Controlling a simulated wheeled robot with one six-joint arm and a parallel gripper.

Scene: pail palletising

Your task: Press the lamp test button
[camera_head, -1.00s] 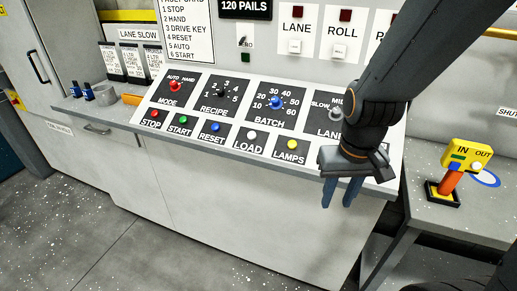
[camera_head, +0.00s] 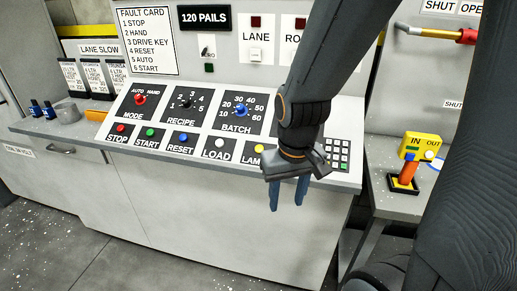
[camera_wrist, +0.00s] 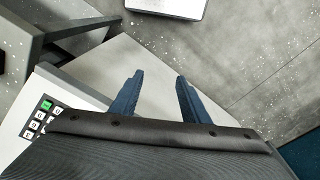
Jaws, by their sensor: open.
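The lamp test button is the yellow button (camera_head: 260,148) above the partly covered "LAMPS" label, at the right end of the button row on the sloped panel (camera_head: 185,159). My gripper (camera_head: 288,194) hangs in front of the panel's front edge, to the right of and lower in the picture than the yellow button. Its two blue fingers point down and stand apart, with nothing between them. My wrist covers part of the "LAMPS" plate. In the wrist view the open fingers (camera_wrist: 157,98) are over the console front and floor; the yellow button is not in that view.
White load (camera_head: 220,143), blue reset (camera_head: 183,137), green start (camera_head: 150,132) and red stop (camera_head: 121,128) buttons line the row to the left. A keypad (camera_head: 337,153) is just right of my wrist.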

